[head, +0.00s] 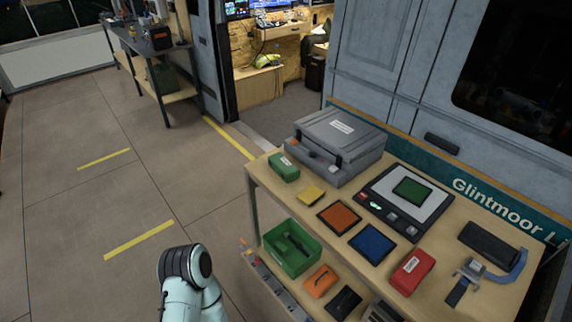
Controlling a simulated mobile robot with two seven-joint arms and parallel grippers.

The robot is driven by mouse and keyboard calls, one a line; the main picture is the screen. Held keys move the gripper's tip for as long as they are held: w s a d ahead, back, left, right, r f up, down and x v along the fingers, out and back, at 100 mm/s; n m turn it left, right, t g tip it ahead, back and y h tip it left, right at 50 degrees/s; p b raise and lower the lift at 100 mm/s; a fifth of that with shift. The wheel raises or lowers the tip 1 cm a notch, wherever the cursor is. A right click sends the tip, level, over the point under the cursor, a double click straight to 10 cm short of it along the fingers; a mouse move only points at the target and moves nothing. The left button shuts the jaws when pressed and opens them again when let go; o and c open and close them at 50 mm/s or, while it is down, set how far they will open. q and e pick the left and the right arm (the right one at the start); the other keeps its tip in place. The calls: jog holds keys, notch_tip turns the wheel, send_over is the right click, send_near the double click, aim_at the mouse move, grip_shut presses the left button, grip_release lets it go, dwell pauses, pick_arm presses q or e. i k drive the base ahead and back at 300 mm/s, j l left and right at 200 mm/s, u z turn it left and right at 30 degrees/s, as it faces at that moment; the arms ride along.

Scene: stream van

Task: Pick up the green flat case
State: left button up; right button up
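A flat green square (412,191) with a dark edge lies on the pale plate of a black-framed device (378,210) on the wooden table (335,262). A smaller, thicker green box (284,167) with a white label sits at the table's left back corner, beside a grey hard case. I cannot tell for certain which of the two is the case named; the one on the device is the flatter. Neither of my grippers shows. Only a pale arm section of mine with a dark joint rises at the bottom, left of the table, apart from both green things.
Around them are the grey hard case (336,142), an orange square (338,217), a blue square (372,245), a yellow piece (311,196) and a red box (412,271). A green bin (291,248) stands on the lower shelf. The van wall (395,60) rises behind; floor at left is clear.

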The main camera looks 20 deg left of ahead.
aim_at(284, 168)
jog(key=u, duration=1.6)
jog(key=i+j+u, duration=0.25)
jog(key=u, duration=0.15)
jog(key=i+u, duration=0.4)
jog(key=i+z, duration=0.2)
jog(key=i, duration=0.65)
jog(key=i+j+z, duration=0.25)
jog(key=i, duration=0.6)
jog(key=i+l+z, duration=0.15)
jog(key=i+z, duration=0.6)
jog(key=i+j+z, duration=0.2)
jog(key=i+z, duration=0.15)
jog(key=i, duration=0.2)
jog(key=i+z, duration=0.3)
jog(key=z, duration=0.15)
jog(key=i+z, duration=0.3)
jog(key=z, duration=0.15)
jog(key=i+j+z, duration=0.2)
jog(key=z, duration=2.05)
jog(key=j, duration=0.05)
